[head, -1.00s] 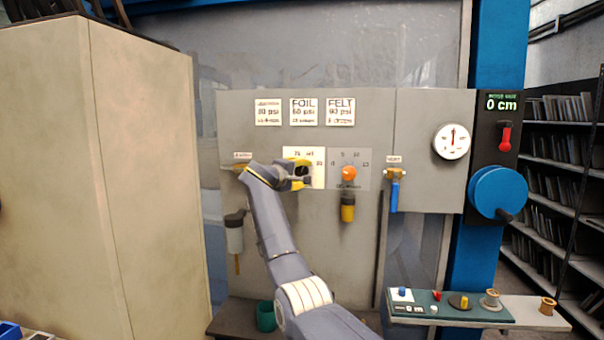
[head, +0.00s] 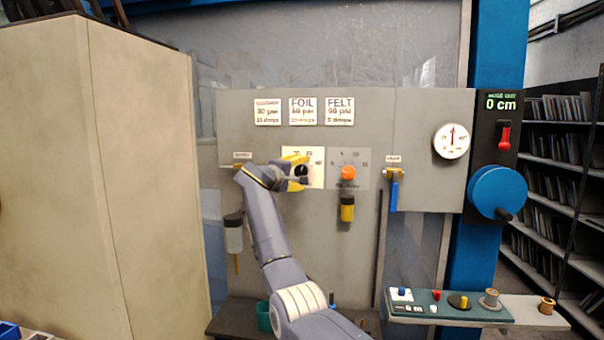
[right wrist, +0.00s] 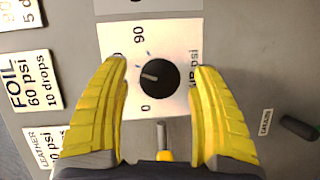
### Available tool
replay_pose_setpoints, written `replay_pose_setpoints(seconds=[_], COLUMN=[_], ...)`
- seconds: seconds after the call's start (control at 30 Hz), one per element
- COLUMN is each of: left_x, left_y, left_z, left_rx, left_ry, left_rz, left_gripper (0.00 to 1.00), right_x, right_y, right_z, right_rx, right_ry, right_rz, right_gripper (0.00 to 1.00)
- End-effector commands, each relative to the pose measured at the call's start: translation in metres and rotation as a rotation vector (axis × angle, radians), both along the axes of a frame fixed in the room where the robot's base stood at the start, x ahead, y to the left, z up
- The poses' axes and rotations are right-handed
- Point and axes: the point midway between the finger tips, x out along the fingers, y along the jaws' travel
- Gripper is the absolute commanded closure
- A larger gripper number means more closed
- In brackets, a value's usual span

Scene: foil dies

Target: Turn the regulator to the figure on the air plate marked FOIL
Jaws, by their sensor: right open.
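The regulator is a black knob (right wrist: 159,75) with a pale pointer mark, on a white dial plate (right wrist: 183,38) reading 0, 90 and psi; other figures are hidden. In the right wrist view the pointer is toward the left of the picture. The air plate marked FOIL (head: 303,111) also shows in the right wrist view (right wrist: 37,82), reading 60 psi and 10 drops. My right gripper (head: 305,172) is open, its yellow fingers above and below the knob in the head view. In the wrist view they flank it, with gaps either side. My left gripper is out of view.
An orange knob (head: 348,173) sits just right of the regulator, above a yellow-bottomed lubricator (head: 347,208). A blue-handled valve (head: 394,190), a round gauge (head: 451,141) and a blue handwheel (head: 497,192) are farther right. A beige cabinet (head: 140,180) fills the left.

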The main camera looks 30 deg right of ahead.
Motion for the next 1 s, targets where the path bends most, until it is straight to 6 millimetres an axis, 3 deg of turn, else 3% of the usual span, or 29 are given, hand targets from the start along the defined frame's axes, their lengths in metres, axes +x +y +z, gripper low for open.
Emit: replay_pose_setpoints(seconds=[0.3, 0.5, 0.7, 1.0], left_x=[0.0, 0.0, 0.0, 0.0], left_y=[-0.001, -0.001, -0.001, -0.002], left_z=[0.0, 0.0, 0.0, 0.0], left_rx=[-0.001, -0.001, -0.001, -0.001], left_ry=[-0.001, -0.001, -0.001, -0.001], left_rz=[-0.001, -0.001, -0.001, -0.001], left_gripper=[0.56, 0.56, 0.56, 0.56], right_x=[-0.024, -0.037, -0.044, -0.046], right_y=[0.051, 0.075, 0.088, 0.092], right_z=[0.004, 0.007, 0.008, 0.008], right_rx=[0.002, 0.002, 0.002, 0.001], right_ry=[-0.003, -0.001, -0.001, 0.0], right_rz=[0.003, 0.001, 0.0, -0.001], right_gripper=[0.36, 0.36, 0.36, 0.36])
